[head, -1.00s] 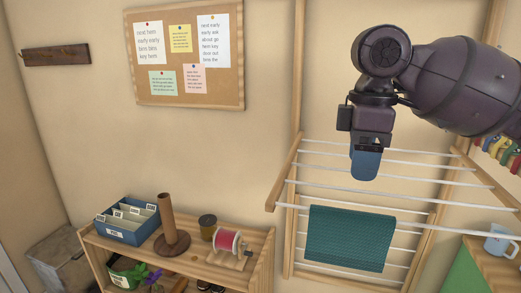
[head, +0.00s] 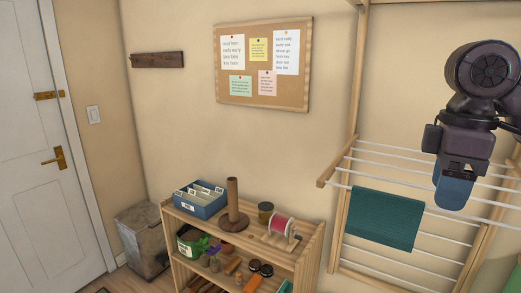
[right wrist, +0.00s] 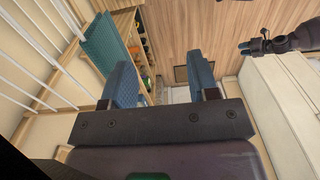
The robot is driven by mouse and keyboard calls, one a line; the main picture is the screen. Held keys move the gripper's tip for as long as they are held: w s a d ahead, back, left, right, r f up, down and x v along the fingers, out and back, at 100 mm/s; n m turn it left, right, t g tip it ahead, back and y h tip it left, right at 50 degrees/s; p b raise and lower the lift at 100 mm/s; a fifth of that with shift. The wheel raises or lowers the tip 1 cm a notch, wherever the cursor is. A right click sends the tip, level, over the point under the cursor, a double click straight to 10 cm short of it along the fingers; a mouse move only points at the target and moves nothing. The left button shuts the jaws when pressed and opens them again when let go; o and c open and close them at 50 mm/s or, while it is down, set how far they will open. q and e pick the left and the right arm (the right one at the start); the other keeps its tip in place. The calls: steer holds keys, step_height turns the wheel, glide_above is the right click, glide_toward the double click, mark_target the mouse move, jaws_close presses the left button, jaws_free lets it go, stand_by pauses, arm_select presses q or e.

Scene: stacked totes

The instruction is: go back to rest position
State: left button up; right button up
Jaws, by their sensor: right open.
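My right gripper (head: 454,190) is at the right of the head view, pointing down in front of the wall drying rack (head: 350,165). Its blue fingers stand apart with nothing between them in the right wrist view (right wrist: 160,85). A teal cloth (head: 384,220) hangs on the rack, to the left of and below the gripper in the head view. My left gripper is not in the head view. A dark arm end, which looks like my left gripper (right wrist: 250,46), shows small at the right of the right wrist view; its jaws cannot be made out.
A low wooden shelf (head: 300,262) holds a blue file box (head: 201,203), a brown peg stand (head: 233,208), a red spool (head: 283,226) and a jar (head: 265,212). A grey bin (head: 143,240) stands by the white door (head: 45,150). A corkboard (head: 308,62) hangs above.

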steer(key=w+a+f+m+t+y, duration=0.1)
steer(key=w+a+f+t+y, duration=0.15)
steer(key=f, duration=0.75)
steer(key=w+a+f+m+t+y, duration=0.2)
steer(key=a+f, duration=0.1)
steer(key=f, duration=0.7)
steer(key=w+a+f+m+t+y, duration=0.1)
steer(key=w+a+f+t+y, duration=0.15)
steer(key=f, duration=0.85)
steer(key=s+d+f+m+t+h, duration=0.2)
steer(key=s+d+f+m+h, duration=0.1)
steer(key=s+f, duration=0.6)
steer(key=s+d+f+m+t+h, duration=0.2)
steer(key=s+d+f+m+h, duration=0.1)
steer(key=s+f, duration=0.7)
steer(key=shift+d+f+m+t+h, duration=0.3)
steer(key=shift+d+f+h, duration=0.25)
steer(key=shift+d, duration=0.55)
